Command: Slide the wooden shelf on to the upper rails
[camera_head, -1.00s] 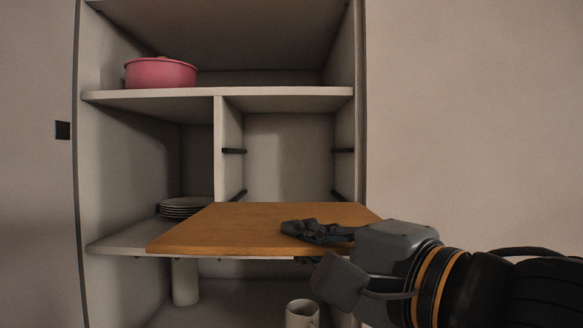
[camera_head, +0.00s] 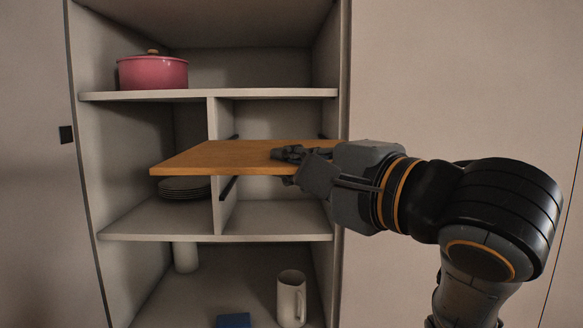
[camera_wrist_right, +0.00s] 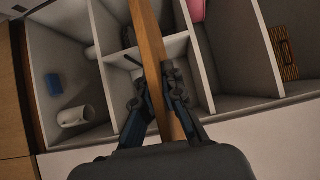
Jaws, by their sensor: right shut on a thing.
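The wooden shelf (camera_head: 215,157) is a flat, roughly level orange-brown board in front of the cabinet's right-hand compartment. My right gripper (camera_head: 284,168) is shut on its right side, one finger above and one below. In the right wrist view the board (camera_wrist_right: 149,40) runs between the fingers (camera_wrist_right: 159,98). The upper rails show just above the board's far edge, left (camera_head: 235,137) and right (camera_head: 323,137), partly hidden. The lower left rail (camera_head: 228,188) shows below the board; the lower right one is hidden. Whether the board touches any rail cannot be told. My left gripper is not in view.
A white divider (camera_head: 216,216) borders the compartment on the left. Plates (camera_head: 184,188) stand left of it, partly under the board. A pink pot (camera_head: 153,73) stands on the shelf above. A white mug (camera_head: 291,297) and a blue object (camera_head: 233,321) are below.

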